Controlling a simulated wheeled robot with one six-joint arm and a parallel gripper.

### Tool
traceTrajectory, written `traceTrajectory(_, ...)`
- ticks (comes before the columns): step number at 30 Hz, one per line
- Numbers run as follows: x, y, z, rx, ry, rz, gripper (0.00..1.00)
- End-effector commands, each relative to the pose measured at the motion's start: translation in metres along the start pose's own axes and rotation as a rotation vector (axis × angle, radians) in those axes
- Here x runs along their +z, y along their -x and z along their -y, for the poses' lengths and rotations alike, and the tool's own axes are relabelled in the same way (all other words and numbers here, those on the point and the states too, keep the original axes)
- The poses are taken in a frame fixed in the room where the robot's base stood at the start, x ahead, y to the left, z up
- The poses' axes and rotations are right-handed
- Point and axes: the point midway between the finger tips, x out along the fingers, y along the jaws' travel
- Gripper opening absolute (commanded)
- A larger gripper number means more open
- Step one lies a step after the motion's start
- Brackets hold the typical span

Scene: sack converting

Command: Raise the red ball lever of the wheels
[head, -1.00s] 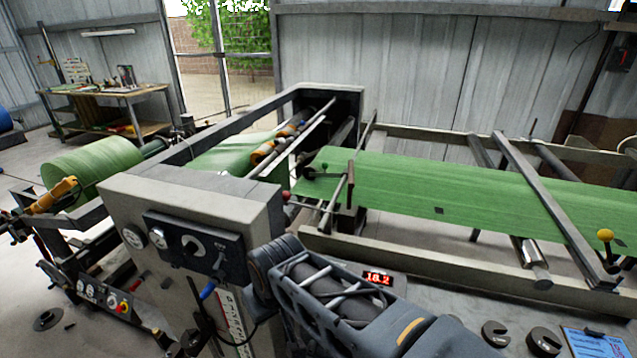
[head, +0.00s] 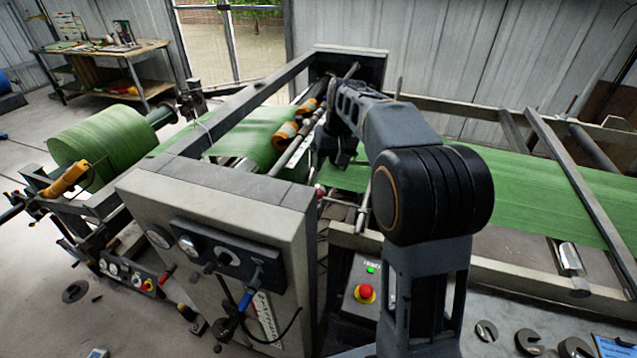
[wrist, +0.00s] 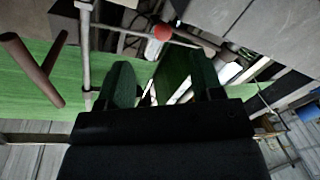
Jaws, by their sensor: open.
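The red ball of the lever (head: 319,190) shows at the right rear edge of the grey cabinet, beside the rollers and the green web. In the wrist view the red ball (wrist: 162,32) is at the top centre, beyond the fingertips and on a thin metal rod. My gripper (wrist: 162,62) is open, its two dark fingers apart with nothing between them. The ball lies outside the fingers, not touching them as far as I can see. In the head view my arm reaches over the web and mostly hides the gripper.
The grey control cabinet (head: 235,190) stands left of my arm. The green web (head: 540,185) runs to the right under crossing steel bars. A grey rod (wrist: 85,50) stands close to the left finger. A red stop button (head: 365,293) is low in front.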

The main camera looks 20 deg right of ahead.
Motion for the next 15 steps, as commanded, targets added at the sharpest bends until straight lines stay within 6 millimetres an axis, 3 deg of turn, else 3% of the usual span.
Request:
traceTrajectory(3,-0.025,0.003,-0.004,-0.022,0.002,0.029,0.6)
traceTrajectory(6,-0.036,0.002,-0.005,-0.034,0.004,0.043,0.6)
traceTrajectory(11,-0.042,-0.01,-0.006,-0.042,0.007,0.055,0.6)
traceTrajectory(15,-0.041,-0.033,-0.004,-0.043,0.008,0.057,0.6)
